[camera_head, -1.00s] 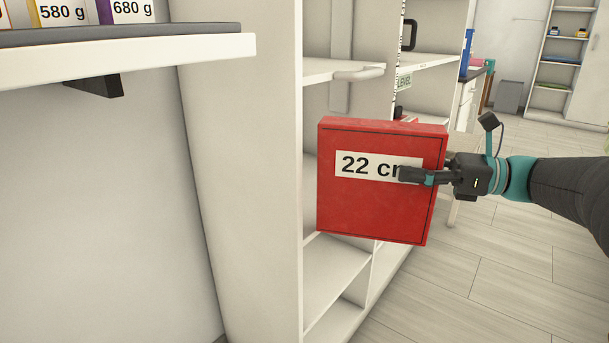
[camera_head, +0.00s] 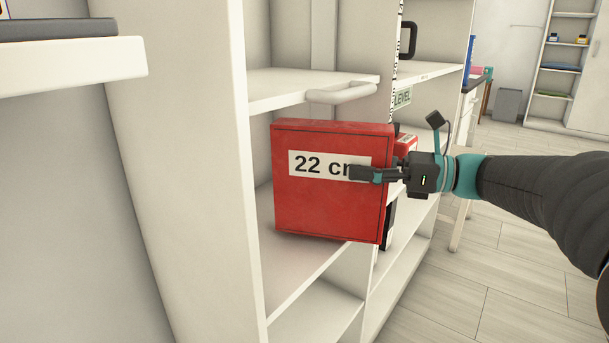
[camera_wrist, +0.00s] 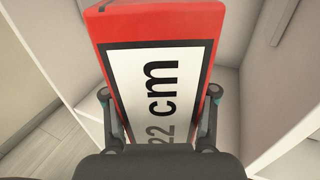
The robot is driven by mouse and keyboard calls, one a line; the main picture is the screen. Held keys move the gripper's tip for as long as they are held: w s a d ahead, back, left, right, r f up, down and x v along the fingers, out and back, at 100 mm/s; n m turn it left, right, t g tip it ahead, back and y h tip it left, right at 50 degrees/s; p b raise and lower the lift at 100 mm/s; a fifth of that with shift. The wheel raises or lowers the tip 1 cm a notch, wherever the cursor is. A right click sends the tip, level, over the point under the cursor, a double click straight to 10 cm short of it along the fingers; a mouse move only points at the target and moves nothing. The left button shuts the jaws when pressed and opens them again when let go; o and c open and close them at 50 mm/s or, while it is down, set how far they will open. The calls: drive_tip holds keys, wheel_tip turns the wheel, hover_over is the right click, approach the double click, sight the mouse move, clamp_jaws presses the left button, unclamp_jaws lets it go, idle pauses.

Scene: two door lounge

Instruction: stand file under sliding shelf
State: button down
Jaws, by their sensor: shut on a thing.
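The red file (camera_head: 330,215) has a white label reading "22 cm", partly covered by a finger in the head view. My gripper (camera_head: 372,174) is shut on the file near its right side and holds it upright. The file is in front of the shelf unit's opening, below the sliding shelf (camera_head: 310,84) with its white handle (camera_head: 342,92). In the wrist view the file (camera_wrist: 205,25) stands between the two fingers (camera_wrist: 160,120). I cannot tell whether its bottom touches the lower shelf board (camera_head: 300,255).
A white side panel (camera_head: 190,200) stands just left of the file. Another red item (camera_head: 404,146) shows partly behind the gripper in the neighbouring bay, near a "LEVEL" label (camera_head: 402,97). A white ledge (camera_head: 70,70) juts out at upper left. Open floor (camera_head: 500,270) lies to the right.

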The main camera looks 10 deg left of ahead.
sight(310, 168)
drive_tip(key=a, duration=0.7)
drive_tip(key=shift+a+b, duration=0.2)
drive_tip(key=shift+b, duration=0.1)
drive_tip(key=a, duration=0.3)
drive_tip(key=shift+a+f+b, duration=0.1)
drive_tip(key=shift+f+b, duration=0.25)
drive_tip(key=shift+f, duration=0.45)
drive_tip(key=shift+c, duration=1.2)
unclamp_jaws()
drive_tip(key=shift+d, duration=0.3)
drive_tip(key=d+p, duration=0.1)
drive_tip(key=d, duration=1)
drive_tip(key=shift+d, duration=0.35)
